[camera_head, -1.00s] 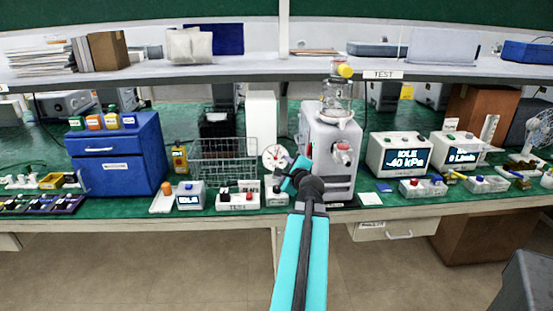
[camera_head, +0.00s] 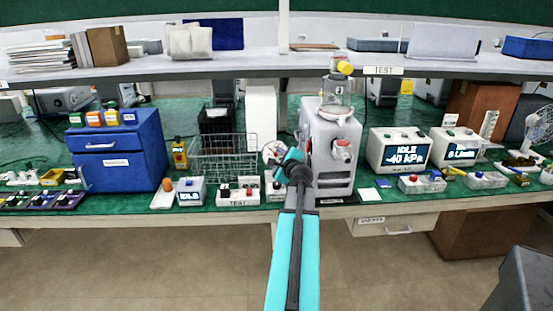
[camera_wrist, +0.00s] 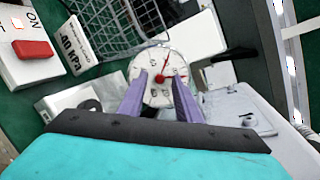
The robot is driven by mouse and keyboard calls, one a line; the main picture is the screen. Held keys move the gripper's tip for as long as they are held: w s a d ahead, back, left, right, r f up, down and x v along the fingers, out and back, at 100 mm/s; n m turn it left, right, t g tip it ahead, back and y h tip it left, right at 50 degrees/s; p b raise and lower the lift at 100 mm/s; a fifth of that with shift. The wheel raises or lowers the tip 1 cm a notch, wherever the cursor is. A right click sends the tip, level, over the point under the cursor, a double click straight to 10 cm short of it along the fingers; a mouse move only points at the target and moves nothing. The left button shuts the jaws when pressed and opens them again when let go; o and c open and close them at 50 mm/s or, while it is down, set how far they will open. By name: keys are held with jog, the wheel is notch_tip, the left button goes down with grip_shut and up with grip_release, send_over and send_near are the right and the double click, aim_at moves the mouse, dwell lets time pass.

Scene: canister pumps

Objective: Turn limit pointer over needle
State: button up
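The round white gauge (camera_wrist: 158,66) faces the camera in the wrist view. It has a red hub with a thin red pointer slanting up to the upper right. A separate needle cannot be made out. My gripper (camera_wrist: 161,82) has two purple fingers, apart and in front of the lower dial, one on each side of the hub. Nothing shows held between them. Whether the fingertips touch the dial cannot be told. In the head view, my gripper (camera_head: 281,160) partly covers the gauge (camera_head: 270,150), which stands left of the grey canister pump (camera_head: 331,140).
A wire basket (camera_head: 224,157) stands close left of the gauge. A white box with a red button (camera_wrist: 33,49) and other small control boxes (camera_head: 238,197) sit along the front edge. The pump body is close on the right.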

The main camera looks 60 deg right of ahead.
grip_shut()
jog(key=shift+a, duration=0.6)
jog(key=shift+d, duration=0.45)
jog(key=shift+r+n, duration=0.1)
jog(key=shift+n, duration=0.2)
